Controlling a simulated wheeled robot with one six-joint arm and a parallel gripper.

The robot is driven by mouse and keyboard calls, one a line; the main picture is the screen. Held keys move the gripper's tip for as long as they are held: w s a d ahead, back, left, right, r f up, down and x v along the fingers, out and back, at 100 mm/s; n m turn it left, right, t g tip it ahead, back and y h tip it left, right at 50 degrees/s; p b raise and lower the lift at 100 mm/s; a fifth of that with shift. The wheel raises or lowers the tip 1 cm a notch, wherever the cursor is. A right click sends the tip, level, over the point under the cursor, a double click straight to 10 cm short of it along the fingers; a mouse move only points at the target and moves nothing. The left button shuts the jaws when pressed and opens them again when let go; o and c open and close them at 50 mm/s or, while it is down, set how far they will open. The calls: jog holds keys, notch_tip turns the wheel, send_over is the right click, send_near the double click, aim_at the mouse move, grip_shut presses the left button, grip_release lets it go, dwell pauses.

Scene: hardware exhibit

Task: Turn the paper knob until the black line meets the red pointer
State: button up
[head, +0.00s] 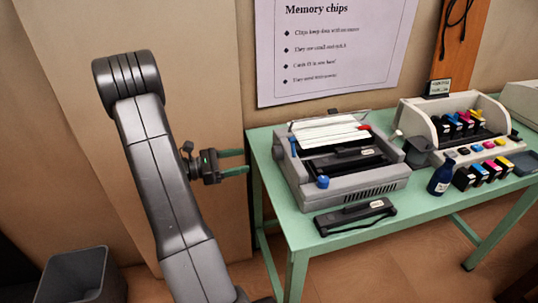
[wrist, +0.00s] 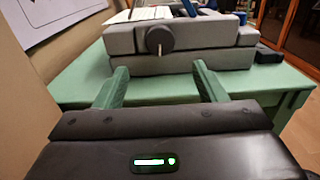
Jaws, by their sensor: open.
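The grey printer (head: 350,185) stands on a green table, with white paper in its top. In the wrist view, the paper knob (wrist: 159,40) is a round dark grey disc on the side of the printer (wrist: 215,40). A pale streak shows low on its face; I cannot make out a black line. A small red part (head: 365,127) shows by the paper in the head view; I cannot tell if it is the pointer. My gripper (head: 246,162) is open and empty, left of the printer. In the wrist view its green fingers (wrist: 160,70) point toward the knob, apart from it.
The green table (head: 285,222) has its left edge near my gripper. A black cartridge (head: 355,217) lies in front of the printer. A dark blue bottle (head: 441,177) and a second printer (head: 475,115) with coloured cartridges stand to the right. A bin (head: 85,275) is at lower left.

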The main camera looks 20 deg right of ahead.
aim_at(274, 154)
jog(key=d, duration=0.9)
jog(key=shift+s+d+p, duration=0.3)
jog(key=shift+c, duration=0.4)
jog(key=c, duration=0.9)
jog(key=shift+r+n+p, duration=0.1)
jog(key=shift+n+p, duration=0.2)
jog(key=shift+p, duration=0.15)
jog(key=n+p, duration=0.2)
jog(key=shift+r+n, duration=0.1)
jog(key=shift+n, duration=0.2)
jog(key=shift+n+p, duration=1.6)
jog(key=shift+n, duration=0.3)
